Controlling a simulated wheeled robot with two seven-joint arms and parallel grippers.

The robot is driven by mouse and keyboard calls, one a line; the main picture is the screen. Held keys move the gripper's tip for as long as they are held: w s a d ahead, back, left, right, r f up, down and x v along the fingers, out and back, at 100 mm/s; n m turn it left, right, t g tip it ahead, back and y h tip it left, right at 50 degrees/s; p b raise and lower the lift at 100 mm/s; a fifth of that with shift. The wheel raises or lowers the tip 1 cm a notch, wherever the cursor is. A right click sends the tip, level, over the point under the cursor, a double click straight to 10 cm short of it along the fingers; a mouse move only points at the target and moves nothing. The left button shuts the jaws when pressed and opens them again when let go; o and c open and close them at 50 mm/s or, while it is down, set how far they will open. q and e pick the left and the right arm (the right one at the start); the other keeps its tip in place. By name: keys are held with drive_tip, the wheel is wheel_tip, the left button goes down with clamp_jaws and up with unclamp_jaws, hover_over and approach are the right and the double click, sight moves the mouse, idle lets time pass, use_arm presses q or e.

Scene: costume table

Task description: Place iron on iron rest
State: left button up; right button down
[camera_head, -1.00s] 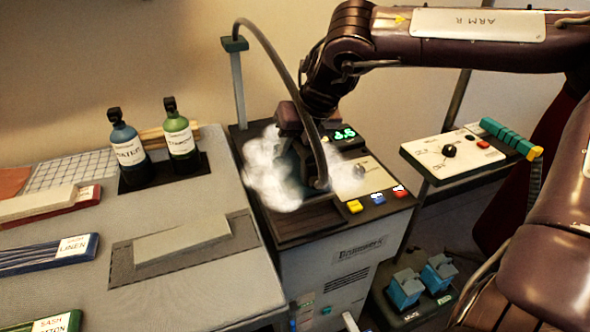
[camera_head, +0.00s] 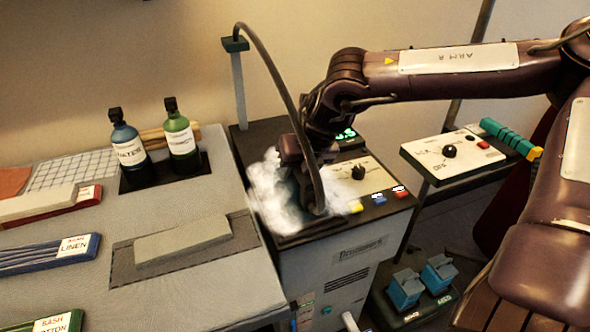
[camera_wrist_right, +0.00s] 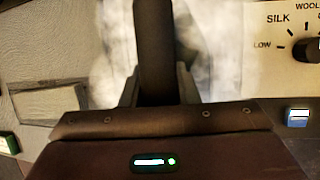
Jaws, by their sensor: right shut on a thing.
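My right gripper (camera_head: 300,180) is over the dark steam station at centre, pointing down into white steam. In the right wrist view its fingers (camera_wrist_right: 157,88) stand on either side of a dark upright bar (camera_wrist_right: 155,45), the iron's handle or its hose; I cannot tell which. The gripper is shut on the iron, whose body is mostly hidden by steam and my wrist. The iron rest (camera_head: 300,238) is the dark recessed top of the station, its front edge showing under the steam. Whether the iron touches it cannot be seen. My left gripper is not in view.
A hose (camera_head: 272,70) arches from a post (camera_head: 240,90) to the iron. Two bottles (camera_head: 180,138) stand left on the grey table, near a cloth block (camera_head: 183,240). A control panel (camera_head: 450,155) stands right, with blue pedals (camera_head: 405,287) below.

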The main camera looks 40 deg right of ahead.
drive_tip(key=shift+w, duration=0.1)
drive_tip(key=c, duration=1.1)
unclamp_jaws()
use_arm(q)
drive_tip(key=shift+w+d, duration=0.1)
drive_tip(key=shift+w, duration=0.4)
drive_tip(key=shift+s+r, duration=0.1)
use_arm(e)
drive_tip(key=shift+r, duration=0.15)
drive_tip(key=shift+v, duration=1.15)
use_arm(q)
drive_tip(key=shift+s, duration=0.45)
use_arm(e)
drive_tip(key=v, duration=0.9)
drive_tip(key=shift+s+r, duration=0.2)
drive_tip(key=shift+s, duration=0.1)
